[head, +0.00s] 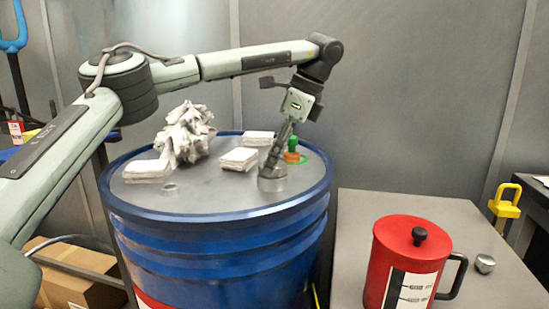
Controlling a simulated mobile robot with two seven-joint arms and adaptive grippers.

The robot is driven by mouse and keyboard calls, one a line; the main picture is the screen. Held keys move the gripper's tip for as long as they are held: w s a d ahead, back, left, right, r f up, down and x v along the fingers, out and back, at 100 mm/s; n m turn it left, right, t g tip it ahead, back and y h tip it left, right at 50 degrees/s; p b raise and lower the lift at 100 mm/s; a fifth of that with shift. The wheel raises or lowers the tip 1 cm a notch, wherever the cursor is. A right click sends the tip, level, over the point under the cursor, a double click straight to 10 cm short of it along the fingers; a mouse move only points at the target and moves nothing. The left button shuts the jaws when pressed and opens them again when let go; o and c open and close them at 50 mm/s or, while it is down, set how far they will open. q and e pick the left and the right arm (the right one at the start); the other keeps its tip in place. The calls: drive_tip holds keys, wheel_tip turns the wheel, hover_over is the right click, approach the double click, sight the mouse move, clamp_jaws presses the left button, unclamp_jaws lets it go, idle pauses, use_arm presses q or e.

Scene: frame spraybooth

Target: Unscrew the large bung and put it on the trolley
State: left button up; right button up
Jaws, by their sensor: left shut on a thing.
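A blue drum (215,240) stands in the middle with a grey top. The large bung (272,184) appears as a round grey piece near the front right of the drum top. My left gripper (274,172) reaches down from the upper right, tilted, and is shut on the bung. The bung is at the level of the drum top; I cannot tell whether it is still threaded in. The trolley (345,225) has a grey top to the right of the drum. My right gripper is not in view.
White folded cloths (238,159) and a crumpled rag pile (186,133) lie on the drum, with a green-and-orange fitting (292,153) behind the gripper. A small ring-shaped fitting (168,190) sits at left. The trolley bears a red jug (405,262) and small metal piece (484,263).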

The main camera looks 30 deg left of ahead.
use_arm(q)
drive_tip(key=o, duration=0.8)
